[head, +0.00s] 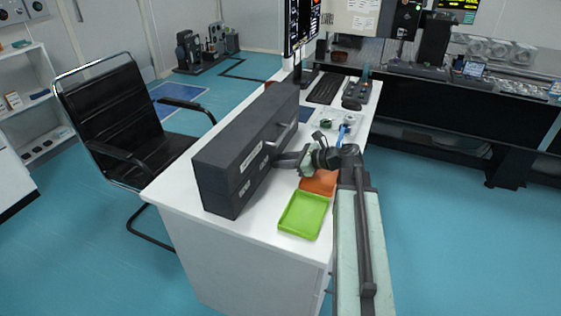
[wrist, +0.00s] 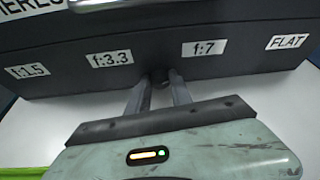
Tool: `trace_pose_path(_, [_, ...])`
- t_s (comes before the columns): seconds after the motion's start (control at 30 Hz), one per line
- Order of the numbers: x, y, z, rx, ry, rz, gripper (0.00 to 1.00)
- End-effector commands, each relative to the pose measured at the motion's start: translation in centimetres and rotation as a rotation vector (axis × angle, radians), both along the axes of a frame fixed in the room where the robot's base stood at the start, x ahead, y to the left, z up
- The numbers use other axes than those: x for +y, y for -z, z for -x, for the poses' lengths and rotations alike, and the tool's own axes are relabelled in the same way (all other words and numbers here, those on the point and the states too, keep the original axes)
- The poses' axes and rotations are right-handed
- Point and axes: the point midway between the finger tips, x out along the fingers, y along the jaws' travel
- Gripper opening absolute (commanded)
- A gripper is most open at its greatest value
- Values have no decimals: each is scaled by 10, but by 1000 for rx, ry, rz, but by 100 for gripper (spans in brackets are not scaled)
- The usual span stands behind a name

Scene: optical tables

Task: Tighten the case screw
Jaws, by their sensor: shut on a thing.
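The long dark grey case (head: 232,160) stands on the white desk, with white labels on its side. In the wrist view the case (wrist: 225,72) fills the top, with labels such as "f:3.3", "f:7" and "FLAT". A small dark round screw head (wrist: 159,75) sticks out low on that face, between the "f:3.3" and "f:7" labels. My gripper (wrist: 159,84) has a finger on each side of it and is shut on it. In the head view my gripper (head: 279,160) reaches the case's right face; the screw is hidden there.
A green tray (head: 304,214) and an orange tray (head: 318,183) lie on the white desk (head: 265,222) beside the case, close to my arm. A keyboard (head: 325,88) and monitor (head: 300,25) stand farther back. A black chair (head: 110,110) is at the left.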

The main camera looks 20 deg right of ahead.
Motion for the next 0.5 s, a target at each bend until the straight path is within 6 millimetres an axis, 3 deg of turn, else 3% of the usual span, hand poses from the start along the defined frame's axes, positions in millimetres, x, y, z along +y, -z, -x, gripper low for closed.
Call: trace_pose_path(0.5, [0,2,2,-116,1,125,0])
